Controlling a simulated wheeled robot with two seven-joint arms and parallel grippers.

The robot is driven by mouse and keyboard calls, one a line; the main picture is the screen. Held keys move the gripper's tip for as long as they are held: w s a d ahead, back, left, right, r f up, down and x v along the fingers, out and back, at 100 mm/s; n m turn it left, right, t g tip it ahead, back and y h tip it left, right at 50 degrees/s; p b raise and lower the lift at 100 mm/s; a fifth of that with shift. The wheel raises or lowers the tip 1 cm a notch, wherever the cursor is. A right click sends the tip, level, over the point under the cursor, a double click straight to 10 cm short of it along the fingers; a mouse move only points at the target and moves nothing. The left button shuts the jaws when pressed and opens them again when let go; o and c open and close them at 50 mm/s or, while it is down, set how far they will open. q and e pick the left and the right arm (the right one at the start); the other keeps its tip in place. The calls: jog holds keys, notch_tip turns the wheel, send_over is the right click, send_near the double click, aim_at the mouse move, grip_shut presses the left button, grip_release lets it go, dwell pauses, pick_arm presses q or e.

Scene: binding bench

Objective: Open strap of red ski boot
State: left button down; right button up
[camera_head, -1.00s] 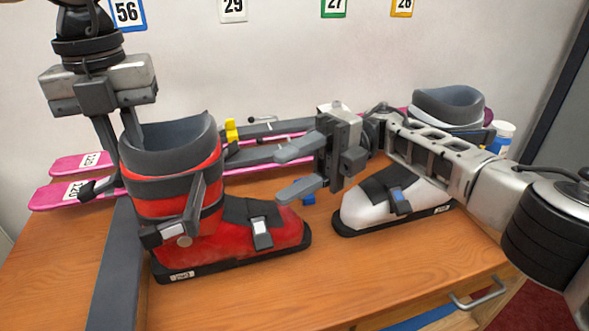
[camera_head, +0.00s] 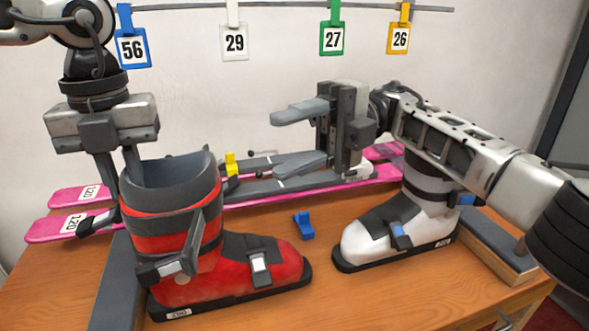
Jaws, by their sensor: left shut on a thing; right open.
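The red ski boot (camera_head: 165,245) stands upright at the left front of the bench, toe to the right. A dark lever (camera_head: 195,240) stands out steeply at its ankle, beside a light buckle piece (camera_head: 170,268); I cannot tell whether the strap there is loose. A second buckle (camera_head: 260,266) lies on the dark forefoot strap. My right gripper (camera_head: 278,143) is open and empty, above and behind the boot's toe, fingers pointing left.
A white ski boot (camera_head: 370,240) stands right, under my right arm. Pink skis (camera_head: 70,228) lie behind the boots. A small blue block (camera_head: 304,226) sits between the boots. Numbered tags (camera_head: 234,41) hang on the wall. The front middle bench (camera_head: 350,295) is clear.

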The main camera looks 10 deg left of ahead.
pick_arm(q)
jog(key=c, duration=1.3)
grip_release()
